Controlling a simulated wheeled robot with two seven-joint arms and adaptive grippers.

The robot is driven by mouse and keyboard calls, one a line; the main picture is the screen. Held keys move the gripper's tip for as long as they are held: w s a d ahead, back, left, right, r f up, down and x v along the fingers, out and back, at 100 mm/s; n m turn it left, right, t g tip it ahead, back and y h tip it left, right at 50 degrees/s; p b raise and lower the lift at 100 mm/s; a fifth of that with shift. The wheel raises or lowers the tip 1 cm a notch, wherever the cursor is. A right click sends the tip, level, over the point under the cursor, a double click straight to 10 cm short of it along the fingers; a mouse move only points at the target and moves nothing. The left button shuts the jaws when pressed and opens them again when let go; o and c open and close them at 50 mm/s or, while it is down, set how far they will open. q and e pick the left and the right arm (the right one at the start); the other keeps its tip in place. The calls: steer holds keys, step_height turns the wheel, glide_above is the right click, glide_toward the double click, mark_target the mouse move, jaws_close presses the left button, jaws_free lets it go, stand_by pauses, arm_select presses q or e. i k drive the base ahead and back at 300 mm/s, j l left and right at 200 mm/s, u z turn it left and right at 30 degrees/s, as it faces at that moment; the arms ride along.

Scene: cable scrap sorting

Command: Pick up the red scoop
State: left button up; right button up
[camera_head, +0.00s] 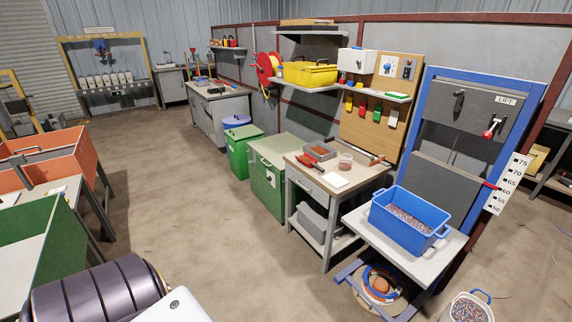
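A small workbench (322,190) stands right of centre. A red tool (377,160) lies at the right end of its top, near the wall board. Neither of my grippers is in view.
A blue tub (385,224) of granules stands on a lower platform at the right, by a blue lift frame (423,112). A granule bucket (450,312) is on the floor. Green cabinets (262,190) adjoin the bench. The floor (200,195) left of them is clear.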

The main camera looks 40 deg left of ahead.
mark_target(311, 164)
steer(key=u, duration=1.15)
